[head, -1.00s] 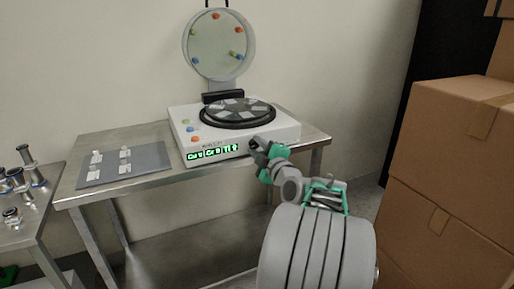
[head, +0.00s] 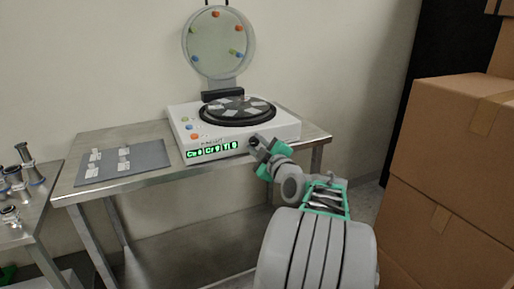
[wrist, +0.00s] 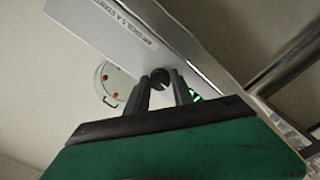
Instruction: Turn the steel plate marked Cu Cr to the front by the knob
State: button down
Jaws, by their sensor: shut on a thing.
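A white device (head: 290,130) stands on a steel table, with a round dark turntable (head: 236,112) on top that carries several pale plates. I cannot read any marking on the plates. A green display (head: 211,150) is lit on the device's front. My gripper (head: 256,143) is at the right part of the front face, shut on the small dark knob. In the wrist view the dark round knob (wrist: 160,77) sits between the two fingers of my gripper (wrist: 161,88). The fingers hide part of it.
A round lid (head: 219,45) with coloured dots stands upright behind the turntable. A grey mat (head: 150,163) with several small pale pieces lies on the table (head: 72,195) at left. Metal fittings (head: 20,178) stand on another table. Cardboard boxes (head: 450,150) stack at right.

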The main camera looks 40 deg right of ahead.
jog(key=m+b, duration=0.1)
jog(key=m, duration=0.2)
jog(key=shift+m, duration=0.3)
jog(key=m, duration=0.3)
jog(key=shift+m, duration=0.3)
jog(key=m+p, duration=0.1)
jog(key=m, duration=0.2)
jog(key=shift+r+m, duration=0.1)
jog(key=shift+m, duration=0.3)
jog(key=m+p, duration=0.1)
jog(key=m, duration=0.2)
jog(key=shift+m+p, duration=0.3)
jog(key=shift+p, duration=0.05)
jog(key=m+p, duration=0.2)
jog(key=m, duration=0.1)
jog(key=shift+r+m, duration=0.1)
jog(key=shift+m, duration=0.2)
jog(key=m+p, duration=0.3)
jog(key=m, duration=0.1)
jog(key=shift+m+p, duration=0.3)
jog(key=shift+p, duration=0.05)
jog(key=m+p, duration=0.2)
jog(key=shift+m, duration=0.3)
jog(key=shift+m+p, duration=1.65)
jog(key=shift+m, duration=0.15)
jog(key=shift+f, duration=0.2)
